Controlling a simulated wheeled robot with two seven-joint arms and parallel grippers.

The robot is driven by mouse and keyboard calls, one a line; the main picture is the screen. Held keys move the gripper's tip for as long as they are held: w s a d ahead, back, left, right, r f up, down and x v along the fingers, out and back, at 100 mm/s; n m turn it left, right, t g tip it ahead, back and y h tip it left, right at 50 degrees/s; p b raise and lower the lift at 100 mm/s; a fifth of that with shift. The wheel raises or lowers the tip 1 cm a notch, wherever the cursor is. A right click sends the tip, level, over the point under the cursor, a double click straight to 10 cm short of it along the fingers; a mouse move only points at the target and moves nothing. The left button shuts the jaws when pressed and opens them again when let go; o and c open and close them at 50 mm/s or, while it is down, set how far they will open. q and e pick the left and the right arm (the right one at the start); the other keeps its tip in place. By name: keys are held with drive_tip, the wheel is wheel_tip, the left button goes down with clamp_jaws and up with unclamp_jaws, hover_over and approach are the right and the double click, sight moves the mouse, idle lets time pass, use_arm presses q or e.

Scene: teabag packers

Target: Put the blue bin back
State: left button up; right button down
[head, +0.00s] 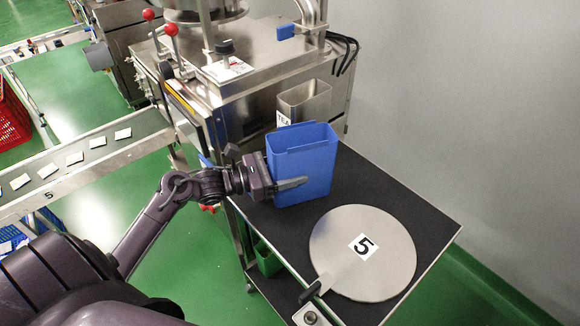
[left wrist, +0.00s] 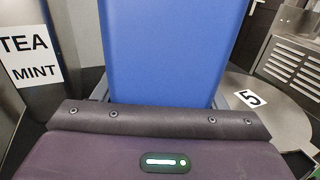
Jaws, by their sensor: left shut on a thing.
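The blue bin (head: 305,160) is upright at the dark-topped side table, in front of the steel machine. It looks open at the top. My left gripper (head: 288,186) reaches in from the left and is shut on the bin, with one finger along its near face. In the left wrist view the bin (left wrist: 168,50) fills the middle, right beyond the gripper (left wrist: 158,103). Whether the bin's base touches the table top is hard to tell. My right gripper is not in view.
A steel container (head: 306,100) labelled TEA stands just behind the bin. A round steel lid (head: 380,250) marked 5 lies on the table's (head: 415,207) near part. A conveyor (head: 95,165) with white packets runs at the left. Bare table lies right of the bin.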

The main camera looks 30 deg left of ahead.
use_arm(q)
drive_tip(key=shift+f, duration=0.2)
drive_tip(key=shift+f, duration=0.15)
drive_tip(key=o, duration=1.4)
